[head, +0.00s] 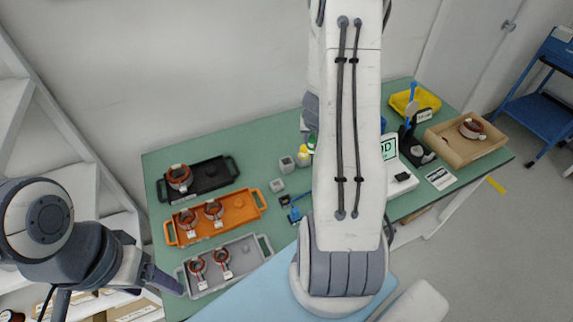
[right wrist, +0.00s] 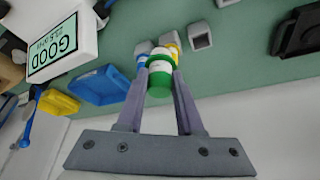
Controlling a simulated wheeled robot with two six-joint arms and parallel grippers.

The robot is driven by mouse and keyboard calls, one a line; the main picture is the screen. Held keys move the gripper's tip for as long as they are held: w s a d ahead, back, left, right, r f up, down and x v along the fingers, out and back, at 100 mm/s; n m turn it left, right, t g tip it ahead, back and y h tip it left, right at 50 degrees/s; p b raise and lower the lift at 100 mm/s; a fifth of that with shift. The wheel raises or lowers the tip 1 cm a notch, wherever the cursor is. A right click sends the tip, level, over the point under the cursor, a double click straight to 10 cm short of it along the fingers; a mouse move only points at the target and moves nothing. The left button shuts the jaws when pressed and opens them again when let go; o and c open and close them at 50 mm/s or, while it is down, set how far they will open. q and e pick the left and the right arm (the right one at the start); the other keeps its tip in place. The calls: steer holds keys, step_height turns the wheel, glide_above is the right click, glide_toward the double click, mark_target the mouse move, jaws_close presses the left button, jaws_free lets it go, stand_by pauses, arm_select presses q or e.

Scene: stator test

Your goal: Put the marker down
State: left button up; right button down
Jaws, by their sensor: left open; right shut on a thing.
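In the right wrist view a marker with a green end (right wrist: 160,80) and a white band is between the fingers of my right gripper (right wrist: 160,72), which is shut on it. In the head view its green part (head: 312,141) shows at the left edge of my right arm; the arm hides most of the gripper. The marker is close to small grey holders (right wrist: 143,48) and a yellow piece (right wrist: 172,40); I cannot tell whether it touches them. My left gripper (head: 172,284) is open and empty, left of the grey tray (head: 240,277).
Black (head: 211,187), orange (head: 240,219) and grey trays hold copper-wound stators on the green table (head: 262,140). Empty-looking grey holders (head: 287,164) stand mid-table. At right are a GOOD display (head: 389,148), a wooden box (head: 450,147) and a yellow bin (head: 423,99).

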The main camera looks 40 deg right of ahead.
steer(key=shift+m, duration=0.4)
steer(key=shift+w+a+f, duration=0.65)
steer(key=shift+w+f, duration=0.7)
steer(key=shift+f, duration=0.45)
steer(key=shift+w+a+f, duration=0.65)
steer(key=shift+w+f, duration=0.7)
steer(key=shift+f, duration=0.4)
steer(key=shift+w+a+f, duration=0.65)
steer(key=shift+w+f, duration=0.7)
steer(key=shift+f, duration=0.45)
steer(key=shift+f, duration=0.4)
steer(key=c, duration=0.5)
jaws_free()
steer(key=shift+c, duration=0.2)
steer(key=shift+r, duration=0.1)
